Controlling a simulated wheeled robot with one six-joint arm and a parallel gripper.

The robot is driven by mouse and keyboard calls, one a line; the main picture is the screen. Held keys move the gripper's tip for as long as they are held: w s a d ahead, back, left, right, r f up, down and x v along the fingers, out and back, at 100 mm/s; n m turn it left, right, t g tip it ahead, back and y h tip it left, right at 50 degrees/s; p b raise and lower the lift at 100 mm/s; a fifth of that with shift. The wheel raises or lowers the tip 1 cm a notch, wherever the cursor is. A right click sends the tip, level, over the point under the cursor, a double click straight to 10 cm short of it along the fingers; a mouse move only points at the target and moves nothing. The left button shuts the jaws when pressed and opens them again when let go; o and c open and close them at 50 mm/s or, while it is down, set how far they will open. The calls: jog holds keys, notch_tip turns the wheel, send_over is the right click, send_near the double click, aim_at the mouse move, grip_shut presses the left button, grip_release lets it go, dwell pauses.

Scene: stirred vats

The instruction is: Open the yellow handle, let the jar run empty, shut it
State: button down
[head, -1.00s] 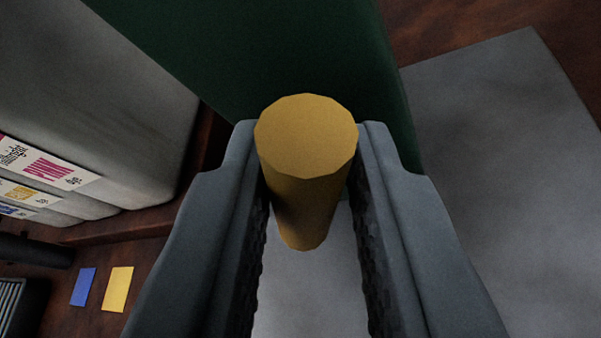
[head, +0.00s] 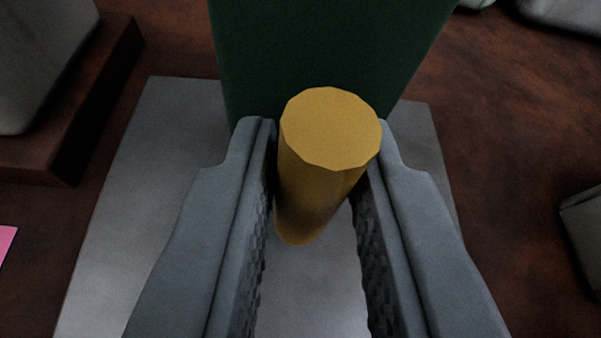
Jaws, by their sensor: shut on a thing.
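The yellow handle (head: 328,130) is a faceted cylinder with its flat end facing the camera. It stands between the two fingers of my gripper (head: 318,150), near their tips, and leans a little within them. My gripper is shut on it. A dark green upright block (head: 330,50) rises right behind the handle. I cannot tell whether it is part of the jar's stand. The jar and any flow from it are not in view.
A grey plate (head: 165,170) lies under the handle on the brown wooden surface (head: 500,130). A grey container (head: 35,60) stands on a wooden ledge (head: 90,120) at the left. A grey object (head: 585,225) is at the right edge. A pink card (head: 5,243) lies far left.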

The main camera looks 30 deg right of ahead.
jog(key=c, duration=2.2)
grip_release()
jog(key=shift+d+f+n+h, duration=0.1)
jog(key=shift+d+n+h, duration=0.1)
jog(key=shift+n+h, duration=0.45)
jog(key=c, duration=2.1)
grip_release()
jog(key=shift+c, duration=0.2)
jog(key=o, duration=1)
jog(key=shift+d, duration=0.25)
jog(key=shift+o, duration=0.2)
jog(key=shift+a, duration=0.1)
jog(key=shift+a, duration=0.1)
jog(key=shift+s+a+r, duration=0.3)
jog(key=shift+s+r, duration=0.05)
jog(key=shift+s, duration=0.1)
jog(key=s+a, duration=0.3)
jog(key=s, duration=0.4)
jog(key=s+a+r, duration=0.1)
jog(key=s+a, duration=0.2)
jog(key=s, duration=0.4)
jog(key=shift+a, duration=0.35)
